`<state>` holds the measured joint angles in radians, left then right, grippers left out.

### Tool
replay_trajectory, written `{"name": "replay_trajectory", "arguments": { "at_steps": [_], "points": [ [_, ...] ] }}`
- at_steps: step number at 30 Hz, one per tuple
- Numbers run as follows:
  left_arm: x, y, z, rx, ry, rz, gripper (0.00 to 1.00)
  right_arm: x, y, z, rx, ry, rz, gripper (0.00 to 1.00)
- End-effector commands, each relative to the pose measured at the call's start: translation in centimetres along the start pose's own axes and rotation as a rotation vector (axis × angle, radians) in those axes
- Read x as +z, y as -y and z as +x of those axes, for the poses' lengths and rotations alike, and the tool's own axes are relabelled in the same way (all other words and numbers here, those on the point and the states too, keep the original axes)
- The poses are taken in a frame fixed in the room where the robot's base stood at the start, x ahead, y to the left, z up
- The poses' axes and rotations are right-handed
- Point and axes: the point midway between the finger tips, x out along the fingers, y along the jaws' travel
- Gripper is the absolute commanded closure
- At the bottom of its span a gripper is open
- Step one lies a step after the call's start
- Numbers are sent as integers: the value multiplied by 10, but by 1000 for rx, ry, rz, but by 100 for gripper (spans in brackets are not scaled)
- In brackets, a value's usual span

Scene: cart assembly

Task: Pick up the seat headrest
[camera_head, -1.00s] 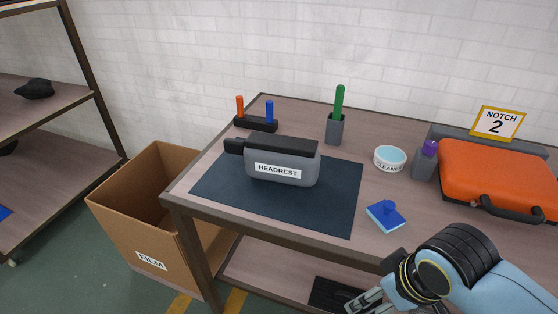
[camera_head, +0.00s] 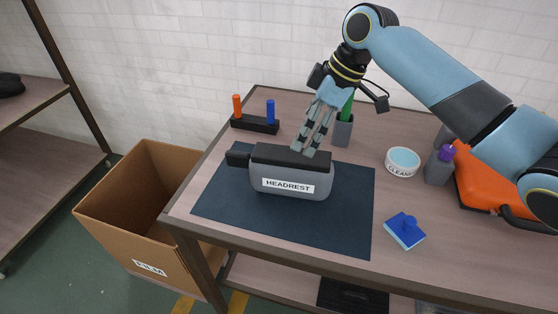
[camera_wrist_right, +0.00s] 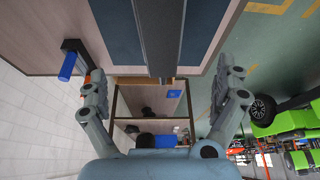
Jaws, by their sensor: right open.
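The seat headrest (camera_head: 290,203) is a grey block with a black top and a white HEADREST label, with a black end piece at its left. It lies on the dark mat (camera_head: 345,225). My right gripper (camera_head: 304,152) is above it, fingers pointing down to its black top near the right half. In the right wrist view the open fingers (camera_wrist_right: 160,82) stand wide apart, with the long dark headrest (camera_wrist_right: 156,35) running between them. I cannot tell whether any finger touches it. My left gripper is not in view.
A black holder (camera_head: 254,125) with orange and blue pegs stands behind the mat. A grey cup (camera_head: 342,132), a CLEANER tub (camera_head: 402,163), a purple-topped bottle (camera_head: 439,166) and a blue pad (camera_head: 404,231) stand right. A cardboard box (camera_head: 110,216) is on the floor left.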

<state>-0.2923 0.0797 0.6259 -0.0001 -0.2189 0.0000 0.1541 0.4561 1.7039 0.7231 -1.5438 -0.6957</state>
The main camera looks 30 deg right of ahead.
Motion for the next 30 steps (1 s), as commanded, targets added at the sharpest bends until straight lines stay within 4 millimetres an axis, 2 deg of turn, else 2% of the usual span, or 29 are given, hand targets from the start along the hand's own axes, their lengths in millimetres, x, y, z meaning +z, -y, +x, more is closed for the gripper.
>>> {"name": "replay_trajectory", "arguments": {
  "at_steps": [7, 12, 14, 22, 30],
  "points": [
    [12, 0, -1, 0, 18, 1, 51, -2, -1, 37, -9, -5, -4, 1],
    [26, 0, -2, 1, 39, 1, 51, -1, -1, 53, -6, -4, -5, 1],
    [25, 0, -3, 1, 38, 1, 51, -1, -1, 58, -5, -3, -4, 1],
    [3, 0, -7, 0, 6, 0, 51, 1, -1, 98, -6, -4, -4, 1],
    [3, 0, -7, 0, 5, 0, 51, 1, -1, 105, -3, -3, -6, 1]
  ]
}}
